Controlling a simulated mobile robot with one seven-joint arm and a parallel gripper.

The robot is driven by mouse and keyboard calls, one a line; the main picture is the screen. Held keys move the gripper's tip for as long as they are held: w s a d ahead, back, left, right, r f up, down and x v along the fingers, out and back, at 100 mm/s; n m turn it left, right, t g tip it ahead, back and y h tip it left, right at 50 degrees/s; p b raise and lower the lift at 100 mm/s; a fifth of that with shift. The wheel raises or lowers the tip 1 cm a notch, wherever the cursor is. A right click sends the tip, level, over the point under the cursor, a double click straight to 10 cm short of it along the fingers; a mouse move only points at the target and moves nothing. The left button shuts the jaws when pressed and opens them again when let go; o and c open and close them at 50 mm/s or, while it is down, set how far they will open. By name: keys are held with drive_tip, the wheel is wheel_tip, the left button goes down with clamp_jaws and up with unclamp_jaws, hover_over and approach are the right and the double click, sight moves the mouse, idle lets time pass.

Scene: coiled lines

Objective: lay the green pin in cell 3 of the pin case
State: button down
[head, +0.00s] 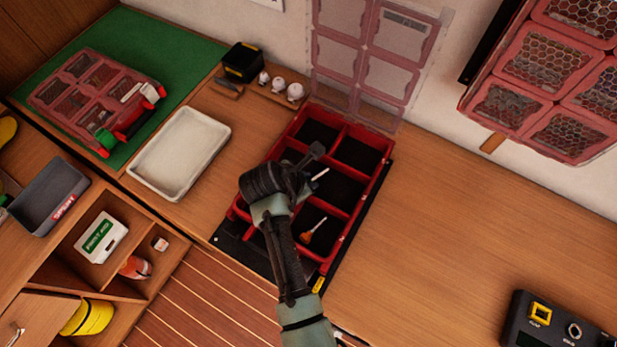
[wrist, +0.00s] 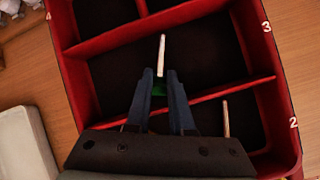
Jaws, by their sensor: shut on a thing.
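The red pin case (head: 376,187) lies open on the counter, its lid raised against the wall. It also shows in the wrist view (wrist: 284,100), with the numbers 2, 3 and 4 on its rim. My gripper (head: 312,166) is over the middle of the case and shut on the green pin.
An orange-headed pin (head: 309,235) lies in another cell, by the 2. A cream tray (head: 183,150) and several small white knobs (head: 294,91) stand left of the case. A second, closed case (head: 90,90) lies on a green mat (head: 150,45).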

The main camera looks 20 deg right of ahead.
drive_tip(key=c, duration=1.1)
unclamp_jaws()
drive_tip(key=shift+f, duration=0.1)
drive_tip(key=v, duration=1.2)
drive_tip(key=w+a+r+m+t+y, duration=0.1)
drive_tip(key=w+r+m+t, duration=0.25)
drive_tip(key=r, duration=0.65)
drive_tip(key=w+a+r+m+t, duration=0.25)
drive_tip(key=w+r+t, duration=0.2)
drive_tip(key=r, duration=0.45)
drive_tip(key=w+a+r+m+t+y, duration=0.1)
drive_tip(key=w+r+m+t, duration=0.35)
drive_tip(key=r, duration=0.55)
drive_tip(key=s+a+r+m+t+y, duration=0.1)
drive_tip(key=s+r+m+t, duration=0.2)
drive_tip(key=r, duration=0.7)
drive_tip(key=s+a+r+m+t+y, duration=0.1)
drive_tip(key=s+r+m+t, duration=0.3)
drive_tip(key=r, duration=0.7)
drive_tip(key=s+a+r+m+t+y, duration=0.1)
drive_tip(key=s+r+m+t, duration=0.2)
drive_tip(key=s+r, duration=0.4)
drive_tip(key=shift+s+r+t, duration=0.2)
drive_tip(key=shift+r+t, duration=0.65)
drive_tip(key=shift+r, duration=1.05)
drive_tip(key=shift+f, duration=0.1)
